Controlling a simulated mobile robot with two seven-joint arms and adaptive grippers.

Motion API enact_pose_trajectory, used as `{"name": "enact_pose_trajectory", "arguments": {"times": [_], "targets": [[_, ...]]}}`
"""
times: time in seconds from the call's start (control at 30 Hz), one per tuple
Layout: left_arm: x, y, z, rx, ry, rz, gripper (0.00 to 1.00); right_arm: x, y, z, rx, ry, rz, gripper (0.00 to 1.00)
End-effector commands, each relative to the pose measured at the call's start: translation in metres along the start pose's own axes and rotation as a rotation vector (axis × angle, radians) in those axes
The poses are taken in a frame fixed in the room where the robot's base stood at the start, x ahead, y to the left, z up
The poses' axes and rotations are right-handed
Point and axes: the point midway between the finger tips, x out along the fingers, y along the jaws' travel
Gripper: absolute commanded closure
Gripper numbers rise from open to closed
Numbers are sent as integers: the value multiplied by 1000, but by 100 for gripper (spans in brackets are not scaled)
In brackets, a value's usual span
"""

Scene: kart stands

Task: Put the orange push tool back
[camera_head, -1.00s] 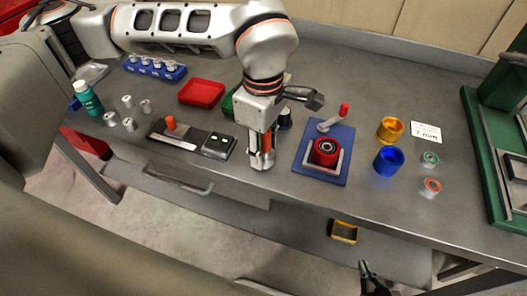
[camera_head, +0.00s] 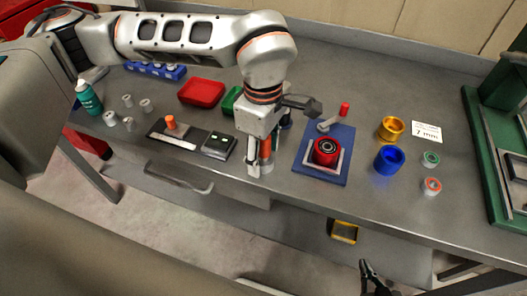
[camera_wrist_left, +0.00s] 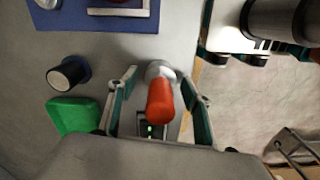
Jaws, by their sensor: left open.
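The orange push tool (camera_head: 266,149), with a silver metal end, is at the bench's front edge. In the left wrist view the orange push tool (camera_wrist_left: 160,101) lies between the two spread fingers, with gaps at both sides. My left gripper (camera_head: 260,168) is open around it, pointing down. The same gripper also shows in the left wrist view (camera_wrist_left: 160,105). My right gripper (camera_head: 370,275) shows only partly at the bottom, away from the bench; its opening is unclear.
A blue fixture (camera_head: 338,172) holding a red round part (camera_head: 325,151) stands just right. A black device (camera_head: 218,145) with an orange knob is to the left. Yellow (camera_head: 391,128) and blue (camera_head: 388,159) cups stand further right. Red (camera_head: 201,92) and green trays lie behind.

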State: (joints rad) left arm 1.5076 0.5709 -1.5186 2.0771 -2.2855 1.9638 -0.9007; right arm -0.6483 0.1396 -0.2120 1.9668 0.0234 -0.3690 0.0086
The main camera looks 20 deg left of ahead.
Motion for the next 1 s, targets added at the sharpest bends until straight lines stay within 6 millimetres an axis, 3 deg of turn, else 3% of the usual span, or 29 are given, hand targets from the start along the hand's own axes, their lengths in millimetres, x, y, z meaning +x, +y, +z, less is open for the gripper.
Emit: {"name": "enact_pose_trajectory", "arguments": {"times": [0.6, 0.8, 1.0], "targets": [[-107, 1, 0, 1, 0, 4, 51, -1, 0, -1, 1, -3, -1, 100], [-120, 0, 0, 1, 0, 1, 51, -2, 0, -2, 1, -1, 0, 100], [-122, 0, 0, 1, 0, 0, 51, -2, 1, -4, 1, 2, 0, 100]]}}
